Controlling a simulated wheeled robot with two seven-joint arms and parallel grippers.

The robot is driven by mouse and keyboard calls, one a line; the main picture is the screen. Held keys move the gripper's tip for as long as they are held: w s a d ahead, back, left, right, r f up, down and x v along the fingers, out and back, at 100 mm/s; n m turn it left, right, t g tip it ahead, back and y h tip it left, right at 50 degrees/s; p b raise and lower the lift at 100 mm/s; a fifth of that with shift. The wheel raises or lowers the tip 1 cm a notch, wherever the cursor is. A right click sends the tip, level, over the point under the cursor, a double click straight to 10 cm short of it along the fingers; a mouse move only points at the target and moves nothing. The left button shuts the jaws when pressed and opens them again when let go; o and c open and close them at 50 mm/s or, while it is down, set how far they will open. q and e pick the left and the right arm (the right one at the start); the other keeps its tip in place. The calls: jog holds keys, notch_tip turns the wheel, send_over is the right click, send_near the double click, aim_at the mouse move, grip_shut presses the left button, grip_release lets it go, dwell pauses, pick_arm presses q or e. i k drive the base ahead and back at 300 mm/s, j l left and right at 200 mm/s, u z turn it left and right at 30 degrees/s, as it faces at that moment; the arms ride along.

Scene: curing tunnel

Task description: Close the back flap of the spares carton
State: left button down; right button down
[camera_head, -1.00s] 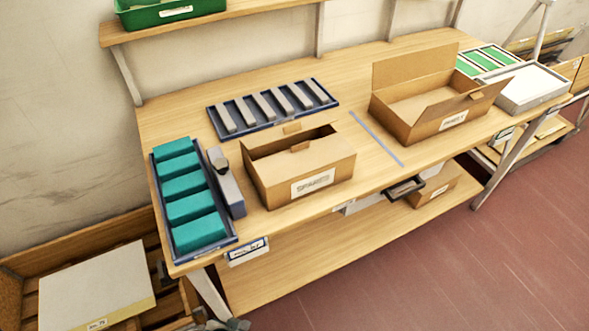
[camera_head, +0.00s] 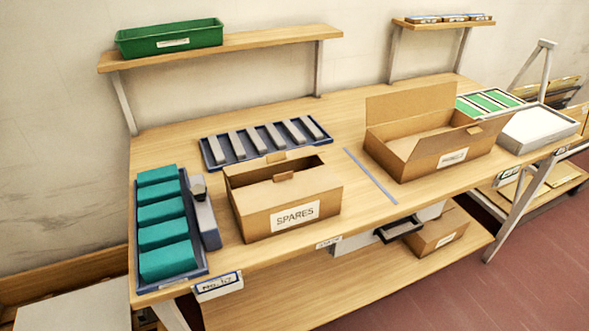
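The spares carton (camera_head: 253,222) is a brown cardboard box on the workbench, left of centre, with a white label reading SPARES on its front. Its top is partly open: a dark gap shows between the panel on the front side and the back edge. A small tab (camera_head: 284,176) stands at the edge of the front panel and another tab (camera_head: 276,157) at the back edge. I cannot clearly make out how the back flap lies. Neither of my grippers is in view.
A second carton (camera_head: 420,163) stands to the right with its back flap upright and a side flap out. A blue tray of grey bars (camera_head: 207,151) lies behind the spares carton. A tray of teal blocks (camera_head: 205,268) and a grey tool (camera_head: 206,222) stand left. A blue strip (camera_head: 372,176) separates the cartons.

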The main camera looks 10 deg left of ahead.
aim_at(271, 160)
jog(key=l+u, duration=0.1)
jog(key=l, duration=1.4)
jog(key=k, duration=0.05)
